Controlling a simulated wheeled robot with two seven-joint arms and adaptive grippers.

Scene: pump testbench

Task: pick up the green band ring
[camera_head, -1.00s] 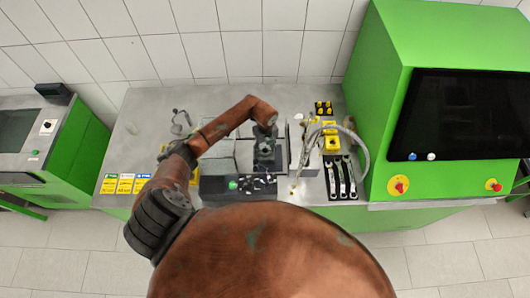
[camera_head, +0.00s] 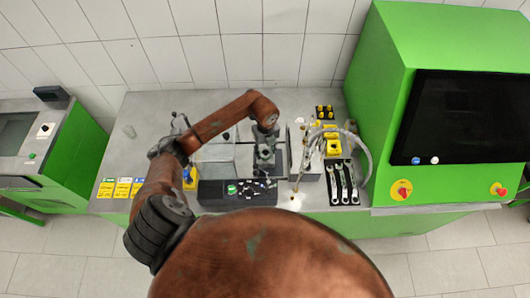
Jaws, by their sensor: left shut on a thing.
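My left gripper (camera_head: 265,158) points down over the bench, just behind the right half of the black tray (camera_head: 210,197). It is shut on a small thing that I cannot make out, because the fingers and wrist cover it. No other green ring shows. My right gripper is not in view.
Several small light and dark parts (camera_head: 250,188) lie in the tray. Yellow cards (camera_head: 122,188) lie at the bench's left front. Wrenches (camera_head: 343,184) and a looped hose (camera_head: 363,150) are on the right, beside the large green cabinet (camera_head: 385,75). The bench's left back (camera_head: 140,110) is mostly clear.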

